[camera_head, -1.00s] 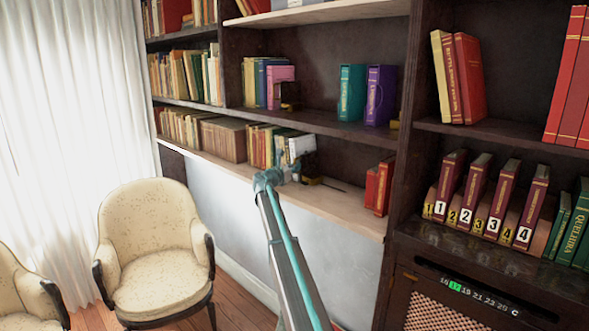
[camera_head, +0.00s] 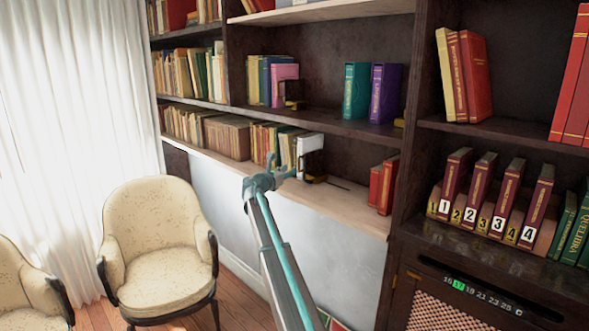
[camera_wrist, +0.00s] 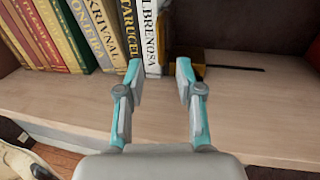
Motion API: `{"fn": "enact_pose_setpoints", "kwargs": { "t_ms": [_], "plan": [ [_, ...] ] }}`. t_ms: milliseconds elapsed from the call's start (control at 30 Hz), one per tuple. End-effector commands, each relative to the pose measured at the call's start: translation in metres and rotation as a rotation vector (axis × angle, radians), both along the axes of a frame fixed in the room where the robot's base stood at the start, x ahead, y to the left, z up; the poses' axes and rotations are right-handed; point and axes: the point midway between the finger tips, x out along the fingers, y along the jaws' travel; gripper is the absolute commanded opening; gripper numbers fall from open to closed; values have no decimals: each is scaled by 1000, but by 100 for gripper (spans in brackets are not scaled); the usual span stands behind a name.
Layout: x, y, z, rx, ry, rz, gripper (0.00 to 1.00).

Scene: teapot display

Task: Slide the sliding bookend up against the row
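The sliding bookend (camera_head: 314,168) is a dark upright piece with a yellow base on the pale lower shelf. It stands at the right end of the row of books (camera_head: 268,142), beside a white book (camera_head: 311,143). In the wrist view the bookend (camera_wrist: 188,57) is partly hidden behind my right finger. The white book (camera_wrist: 151,38) stands nearly upright there, with tilted books to its left. I cannot tell whether bookend and book touch. My gripper (camera_head: 288,170) is in front of the row's right end. In the wrist view my gripper (camera_wrist: 160,78) is open and empty, fingers apart.
A dark slot (camera_wrist: 235,68) runs right from the bookend along bare shelf. Red books (camera_head: 382,184) stand at the shelf's right end. Another dark bookend (camera_head: 293,92) is on the shelf above. A cream chair (camera_head: 160,240) stands at lower left.

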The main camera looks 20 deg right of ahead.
Motion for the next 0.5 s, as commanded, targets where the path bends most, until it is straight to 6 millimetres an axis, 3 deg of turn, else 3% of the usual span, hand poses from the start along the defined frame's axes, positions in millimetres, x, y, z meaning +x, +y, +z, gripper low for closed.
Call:
{"fn": "enact_pose_setpoints", "kwargs": {
  "t_ms": [200, 500],
  "plan": [
    [-18, 26, 0, -1, -1, 1, 36],
    [-22, 32, 0, 0, 0, -1, 36]
  ]
}}
